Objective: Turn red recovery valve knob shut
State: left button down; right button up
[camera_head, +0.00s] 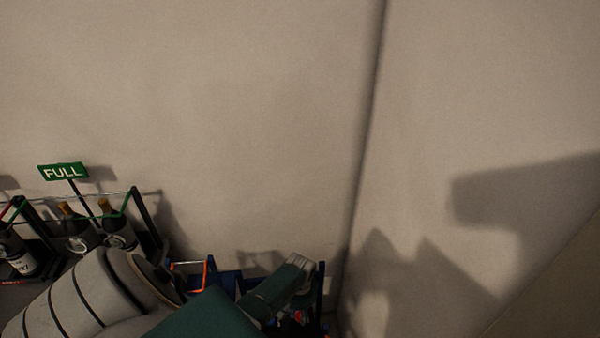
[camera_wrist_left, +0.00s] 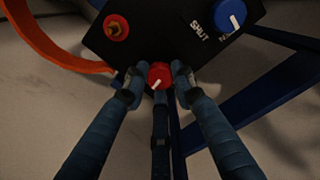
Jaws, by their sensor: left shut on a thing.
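In the left wrist view, the red knob (camera_wrist_left: 159,76) sits at the lower edge of a black panel (camera_wrist_left: 165,32). Its white pointer mark slants toward the lower left. My left gripper (camera_wrist_left: 157,82) is shut on the red knob, with a fingertip on each side of it. In the head view, my left gripper (camera_head: 299,317) is low in the frame by the blue rig, mostly hidden by my own arm. My right gripper is not in view.
A blue knob (camera_wrist_left: 230,15) beside the word SHUT and a brass fitting with a red ring (camera_wrist_left: 116,27) are on the panel. An orange hose (camera_wrist_left: 50,48) curves at left. Blue frame bars (camera_wrist_left: 255,105) stand at right. Bottles (camera_head: 117,226) stand in a rack by a green FULL sign (camera_head: 63,171).

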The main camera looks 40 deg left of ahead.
pick_arm(q)
jog(key=shift+m, duration=0.7)
jog(key=c, duration=1.4)
grip_release()
jog(key=shift+r, duration=0.1)
notch_tip(320, 180, up, 12)
